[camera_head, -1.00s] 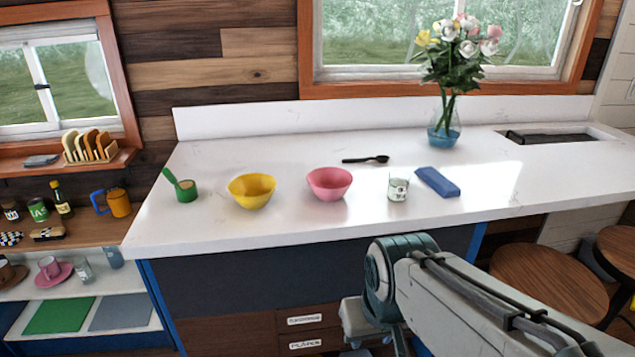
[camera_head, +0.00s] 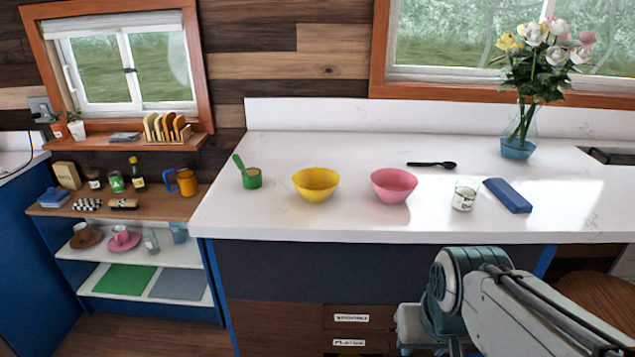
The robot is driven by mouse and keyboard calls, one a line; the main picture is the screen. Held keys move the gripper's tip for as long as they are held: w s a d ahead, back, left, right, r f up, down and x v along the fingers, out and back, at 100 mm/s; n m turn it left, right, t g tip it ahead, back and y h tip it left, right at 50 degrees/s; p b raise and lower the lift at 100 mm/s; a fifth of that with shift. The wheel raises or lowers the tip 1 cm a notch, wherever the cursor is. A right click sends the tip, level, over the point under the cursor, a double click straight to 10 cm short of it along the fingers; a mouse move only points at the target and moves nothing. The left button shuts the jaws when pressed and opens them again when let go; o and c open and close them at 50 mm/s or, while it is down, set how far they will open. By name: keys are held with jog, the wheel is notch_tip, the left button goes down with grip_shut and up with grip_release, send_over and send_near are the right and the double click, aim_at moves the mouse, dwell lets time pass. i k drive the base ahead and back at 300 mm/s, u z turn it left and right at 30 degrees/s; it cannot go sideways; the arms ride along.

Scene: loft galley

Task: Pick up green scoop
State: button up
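The green scoop (camera_head: 250,175) stands near the left end of the white counter (camera_head: 290,222). It has a round cup, and its handle slants up to the left. My arm shows at the lower right, in front of the counter and well to the right of the scoop. My gripper is not clearly visible at the arm's end, so its fingers cannot be made out.
A yellow bowl (camera_head: 316,185) is right of the scoop, then a pink bowl (camera_head: 393,186), a glass (camera_head: 464,197), a blue block (camera_head: 507,195) and a black spoon (camera_head: 432,165). A flower vase (camera_head: 519,140) stands behind. A lower shelf unit (camera_head: 150,202) with mugs and jars is at left.

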aim_at(251, 177)
jog(key=u, duration=2.15)
jog(key=i, duration=2.5)
jog(key=z, duration=3.35)
